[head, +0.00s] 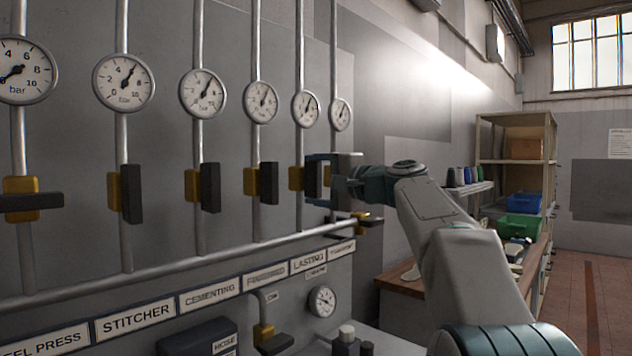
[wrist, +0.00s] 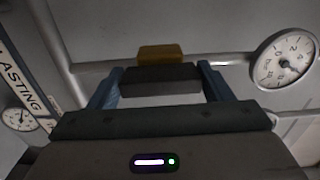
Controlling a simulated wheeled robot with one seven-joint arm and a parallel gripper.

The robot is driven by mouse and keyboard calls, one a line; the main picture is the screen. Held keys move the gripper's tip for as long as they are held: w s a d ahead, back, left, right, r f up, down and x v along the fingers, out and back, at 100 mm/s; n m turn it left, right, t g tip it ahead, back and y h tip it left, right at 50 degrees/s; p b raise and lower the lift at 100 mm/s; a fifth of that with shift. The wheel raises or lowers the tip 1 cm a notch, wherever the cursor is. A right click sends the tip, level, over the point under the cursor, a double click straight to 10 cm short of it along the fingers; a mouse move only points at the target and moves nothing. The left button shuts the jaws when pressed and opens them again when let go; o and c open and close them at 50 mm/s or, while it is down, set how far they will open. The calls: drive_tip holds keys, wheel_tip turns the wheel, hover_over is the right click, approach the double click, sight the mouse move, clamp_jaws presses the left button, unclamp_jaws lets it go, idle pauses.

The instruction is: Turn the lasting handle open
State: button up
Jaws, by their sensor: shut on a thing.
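The lasting handle (head: 312,179) is a dark bar on a yellow valve body (head: 296,178), on the fifth vertical pipe from the left. It stands upright, in line with its pipe. My gripper (head: 318,181) reaches it from the right, with one finger above and one below. In the wrist view the dark handle (wrist: 160,80) lies between the two blue fingers of my gripper (wrist: 160,74), in front of the yellow body (wrist: 160,53). The LASTING label (wrist: 24,84) shows at the left there. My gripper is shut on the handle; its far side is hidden.
Similar upright handles stand to the left, the nearest one (head: 268,183) close by. The far-left handle (head: 32,202) lies across its pipe. A gauge (head: 306,108) sits above the lasting valve. A horizontal pipe (head: 180,264) and a label strip run below. Shelves (head: 515,122) stand at right.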

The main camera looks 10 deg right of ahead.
drive_tip(key=o, duration=1)
drive_tip(key=shift+f, duration=0.1)
drive_tip(key=b+v, duration=0.1)
drive_tip(key=v, duration=1.3)
drive_tip(key=shift+b, duration=0.4)
drive_tip(key=shift+a, duration=0.1)
